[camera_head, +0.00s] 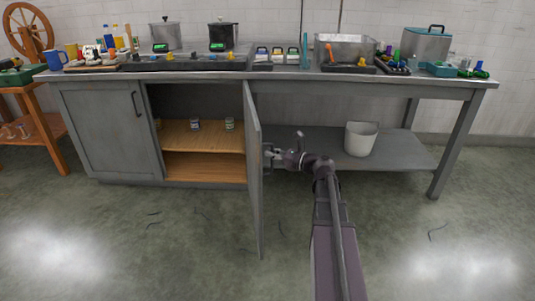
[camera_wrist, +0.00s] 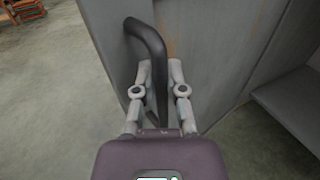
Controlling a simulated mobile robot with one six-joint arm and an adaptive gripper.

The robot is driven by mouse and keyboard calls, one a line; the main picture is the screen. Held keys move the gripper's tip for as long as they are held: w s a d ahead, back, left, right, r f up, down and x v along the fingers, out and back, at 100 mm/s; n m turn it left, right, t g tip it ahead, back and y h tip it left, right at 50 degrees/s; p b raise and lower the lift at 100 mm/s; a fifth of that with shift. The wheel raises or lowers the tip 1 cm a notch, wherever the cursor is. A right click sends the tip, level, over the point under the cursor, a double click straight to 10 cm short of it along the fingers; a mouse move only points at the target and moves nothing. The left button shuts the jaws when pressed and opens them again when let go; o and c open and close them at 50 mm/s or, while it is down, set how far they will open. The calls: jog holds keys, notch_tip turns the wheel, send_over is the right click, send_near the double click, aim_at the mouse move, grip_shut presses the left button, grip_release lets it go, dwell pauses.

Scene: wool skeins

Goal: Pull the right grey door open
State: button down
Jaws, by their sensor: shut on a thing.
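The right grey door (camera_head: 253,165) stands swung well out from the cabinet, seen nearly edge-on in the head view. It also fills much of the wrist view (camera_wrist: 210,60). Its dark bar handle (camera_wrist: 150,38) passes down between the fingers of my gripper (camera_wrist: 160,68) in the wrist view. My gripper (camera_head: 272,156) is shut on this handle, at the door's right face in the head view. The handle is mostly hidden by my gripper in the head view. The cabinet's opening (camera_head: 200,105) shows wooden shelves inside.
The left grey door (camera_head: 108,130) is closed. Small jars (camera_head: 229,124) stand on the inner shelf. A white bucket (camera_head: 360,138) is on the low shelf at right. Pots and dye gear crowd the worktop. The floor in front is mostly clear, with dark strands.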

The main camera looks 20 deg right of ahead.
jog(key=shift+s+a, duration=0.15)
jog(key=shift+s, duration=0.05)
jog(key=c, duration=0.7)
grip_release()
jog(key=shift+v, duration=6)
jog(key=shift+w, duration=0.1)
